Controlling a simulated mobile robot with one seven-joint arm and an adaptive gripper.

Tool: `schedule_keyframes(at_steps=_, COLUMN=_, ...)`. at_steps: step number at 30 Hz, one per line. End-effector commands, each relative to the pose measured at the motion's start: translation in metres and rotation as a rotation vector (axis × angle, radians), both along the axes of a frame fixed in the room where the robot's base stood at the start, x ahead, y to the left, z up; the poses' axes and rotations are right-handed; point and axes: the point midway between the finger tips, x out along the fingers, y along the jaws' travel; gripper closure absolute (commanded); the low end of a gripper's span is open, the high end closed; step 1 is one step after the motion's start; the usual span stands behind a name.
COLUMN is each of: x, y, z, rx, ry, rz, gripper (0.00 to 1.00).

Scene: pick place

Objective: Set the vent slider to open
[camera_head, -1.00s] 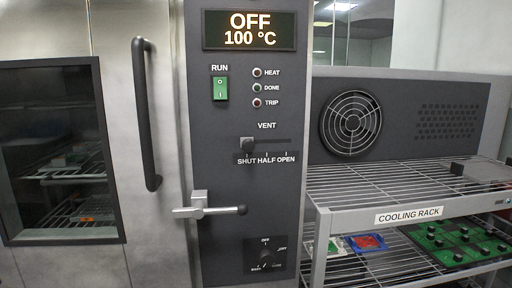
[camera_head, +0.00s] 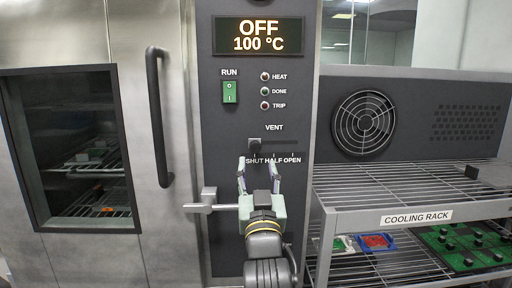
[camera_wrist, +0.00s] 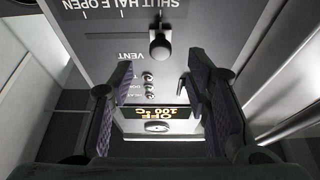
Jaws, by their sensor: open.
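The vent slider knob (camera_head: 254,145) is a small dark block at the left end of its slot, above the SHUT mark. The SHUT, HALF and OPEN labels (camera_head: 273,160) run left to right under the slot. My gripper (camera_head: 258,170) is in front of the panel, just below the knob, with its fingers apart and pointing up toward the panel. In the wrist view the round dark knob (camera_wrist: 160,47) lies ahead of my open fingers (camera_wrist: 158,85), beyond their tips. It is apart from them, and nothing is held.
The door latch lever (camera_head: 208,203) sticks out close to the left of my gripper. The green RUN switch (camera_head: 229,92) is above left, and the display (camera_head: 258,36) reads OFF, 100 °C. A long door handle (camera_head: 158,115) stands farther left; the cooling rack (camera_head: 400,219) is to the right.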

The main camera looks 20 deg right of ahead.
Motion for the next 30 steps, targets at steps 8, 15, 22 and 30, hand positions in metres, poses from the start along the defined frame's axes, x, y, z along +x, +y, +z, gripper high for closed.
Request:
schedule_keyframes(at_steps=8, x=0.046, y=-0.013, z=0.023, rx=0.0, ry=0.0, rz=0.001, gripper=0.56)
schedule_keyframes(at_steps=15, x=0.063, y=-0.017, z=0.028, rx=-0.001, ry=-0.001, rz=0.002, gripper=0.56)
schedule_keyframes(at_steps=22, x=0.064, y=-0.017, z=0.028, rx=-0.001, ry=-0.001, rz=0.002, gripper=0.56)
schedule_keyframes(at_steps=30, x=0.064, y=-0.017, z=0.028, rx=-0.001, ry=-0.001, rz=0.002, gripper=0.71)
